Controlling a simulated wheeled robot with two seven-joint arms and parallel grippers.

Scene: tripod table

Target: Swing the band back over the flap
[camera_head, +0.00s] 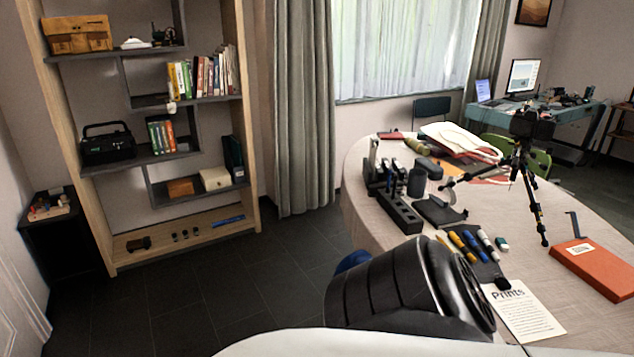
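An orange flat case or folder (598,268) with a small white label lies on the table near the right edge of the head view. A thin dark bent strip (575,226), which may be the band, rises at its far left corner and stands clear of the top face. I cannot make out a separate flap edge on the case. A dark rounded link of mine fills the lower middle of the view, well left of the case. No fingertips of either gripper show.
The pale table (530,215) also carries a small black tripod (530,190), several markers (470,243), a printed "Prints" sheet (523,311) and a dark organiser (395,205). A bookshelf (160,120) stands at left.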

